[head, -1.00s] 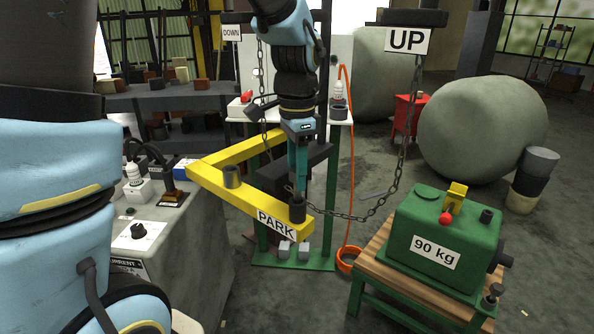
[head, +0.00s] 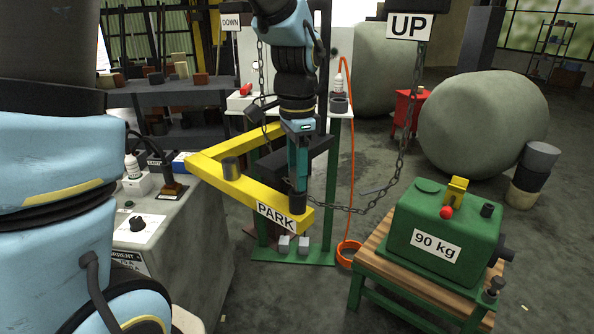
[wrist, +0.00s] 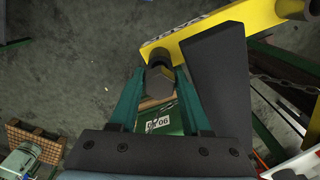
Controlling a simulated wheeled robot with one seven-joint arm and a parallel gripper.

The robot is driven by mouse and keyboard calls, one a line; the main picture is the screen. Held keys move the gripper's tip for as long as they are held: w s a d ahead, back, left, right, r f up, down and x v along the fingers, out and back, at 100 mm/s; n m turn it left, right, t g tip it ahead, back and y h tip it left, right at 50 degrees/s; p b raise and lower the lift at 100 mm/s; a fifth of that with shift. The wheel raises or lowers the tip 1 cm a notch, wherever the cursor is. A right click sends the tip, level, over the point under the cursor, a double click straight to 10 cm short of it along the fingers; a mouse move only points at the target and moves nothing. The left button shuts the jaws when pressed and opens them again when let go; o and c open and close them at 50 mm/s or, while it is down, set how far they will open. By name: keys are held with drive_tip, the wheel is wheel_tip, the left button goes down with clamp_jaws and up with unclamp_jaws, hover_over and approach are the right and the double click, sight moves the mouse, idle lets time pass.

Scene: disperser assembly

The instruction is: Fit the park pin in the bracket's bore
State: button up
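The yellow bracket (head: 262,195) with the PARK label (head: 276,216) reaches toward me. A dark upright cylinder (head: 298,204) stands at its near end. My gripper (head: 298,190) points straight down right over that cylinder. In the wrist view my gripper (wrist: 160,78) has its teal fingers closed around a dark, blunt-ended piece (wrist: 160,83), which looks like the park pin. The yellow bracket end (wrist: 160,48) shows just beyond it. The bore itself is hidden, so I cannot tell how deep the pin sits.
A chain (head: 370,208) hangs to the right. The green 90 kg box (head: 445,225) sits on a wooden-topped stand (head: 371,259). A grey bench (head: 190,235) is at left. A dark slab (wrist: 215,80) lies close beside the right finger.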

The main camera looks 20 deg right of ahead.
drive_tip(key=o, duration=0.4)
drive_tip(key=shift+r, duration=0.1)
wheel_tip(320, 180, up, 11)
drive_tip(key=shift+f+b, duration=0.15)
drive_tip(key=shift+b, duration=0.4)
drive_tip(key=shift+a+f, duration=0.1)
drive_tip(key=a+f+n, duration=0.5)
drive_tip(key=a, duration=0.3)
drive_tip(key=w+a+f+n+t, duration=0.1)
drive_tip(key=a+f+n, duration=0.4)
drive_tip(key=a, duration=0.3)
drive_tip(key=a+f+n, duration=0.5)
drive_tip(key=a+n, duration=0.1)
drive_tip(key=a, duration=0.3)
drive_tip(key=shift+w+t, duration=0.15)
drive_tip(key=shift+t, duration=0.15)
